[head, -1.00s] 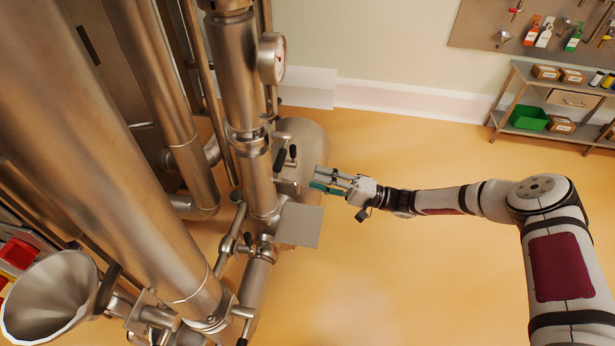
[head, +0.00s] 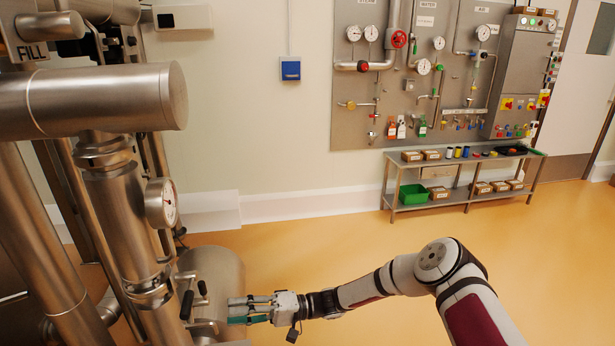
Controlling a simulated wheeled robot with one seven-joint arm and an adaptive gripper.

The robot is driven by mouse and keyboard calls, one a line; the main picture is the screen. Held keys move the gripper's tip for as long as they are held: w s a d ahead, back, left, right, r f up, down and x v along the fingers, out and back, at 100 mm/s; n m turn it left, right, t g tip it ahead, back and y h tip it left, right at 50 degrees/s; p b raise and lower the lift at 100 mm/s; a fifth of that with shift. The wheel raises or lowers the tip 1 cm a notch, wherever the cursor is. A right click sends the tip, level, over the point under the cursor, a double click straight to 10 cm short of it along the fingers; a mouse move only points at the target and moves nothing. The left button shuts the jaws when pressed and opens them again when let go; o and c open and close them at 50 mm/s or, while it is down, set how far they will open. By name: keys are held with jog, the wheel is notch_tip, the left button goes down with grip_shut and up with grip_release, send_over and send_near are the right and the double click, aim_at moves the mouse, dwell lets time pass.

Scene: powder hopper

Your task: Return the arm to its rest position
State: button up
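My arm (head: 375,288) reaches in from the lower right, bent at the elbow and stretched out to the left. My gripper (head: 233,311) points left, close to the steel hopper machine, near its black-handled levers (head: 190,300). Its two fingers stand apart, the lower one showing teal, and I see nothing held between them. I cannot tell whether the fingertips touch the metal behind them.
Steel pipes with a pressure gauge (head: 161,203) and a horizontal cylinder (head: 95,100) fill the left. A shelf bench (head: 460,170) with a green bin (head: 413,194) stands at the back wall under a gauge panel (head: 350,100). The orange floor (head: 330,235) between is open.

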jog(key=s+d+r+t+h+p, duration=0.1)
jog(key=s+d+r+h, duration=0.35)
jog(key=d+r, duration=0.35)
jog(key=s+d+r+t+h+p, duration=0.15)
jog(key=s+d+r+h, duration=0.35)
jog(key=r, duration=0.5)
jog(key=s+d+r+t+h+p, duration=0.1)
jog(key=s+d+r+h, duration=0.3)
jog(key=d+r, duration=0.45)
jog(key=s+d+r+m+t+h+p, duration=0.1)
jog(key=s+d+r+m+t+h, duration=0.1)
jog(key=s+d+r, duration=0.3)
jog(key=s+d+r+m+t+h+p, duration=0.2)
jog(key=s+d+r+t, duration=0.3)
jog(key=s+d, duration=0.6)
jog(key=shift+s+d+r+m+h, duration=0.15)
jog(key=shift+d+r+m+h, duration=0.2)
jog(key=shift+r+m+h, duration=0.3)
